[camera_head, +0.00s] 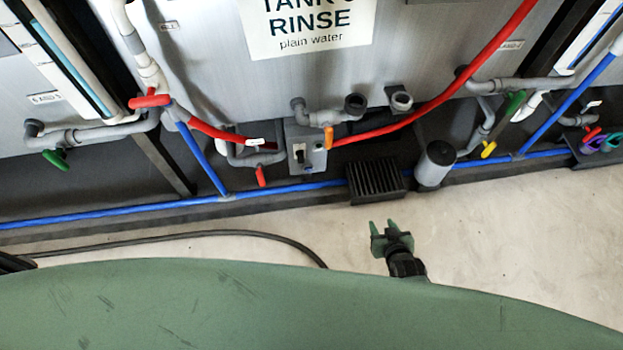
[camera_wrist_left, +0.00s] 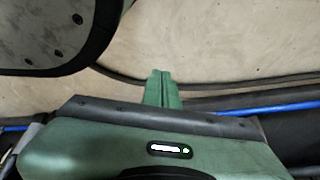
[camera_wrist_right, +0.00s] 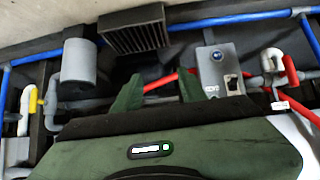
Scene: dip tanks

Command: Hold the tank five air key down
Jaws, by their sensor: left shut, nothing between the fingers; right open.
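A grey control box (camera_head: 305,148) is mounted low on the front of the rinse tank (camera_head: 400,50), under a sign whose tank number is cut off. The box carries a black switch (camera_wrist_right: 232,82) and a blue button (camera_wrist_right: 217,56); I cannot tell which is the air key. My right gripper (camera_head: 383,226) is open and empty, below and right of the box in the head view, apart from it. In the right wrist view the box is beyond the right finger. My left gripper (camera_wrist_left: 161,88) is shut and empty over the pale floor, hidden in the head view.
A black finned unit (camera_head: 376,181) and a grey cylinder (camera_head: 435,164) stand near my right gripper. Red hoses (camera_head: 420,105) and a blue pipe (camera_head: 280,189) run along the tank front. A black cable (camera_head: 220,233) lies on the floor. The floor at right is clear.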

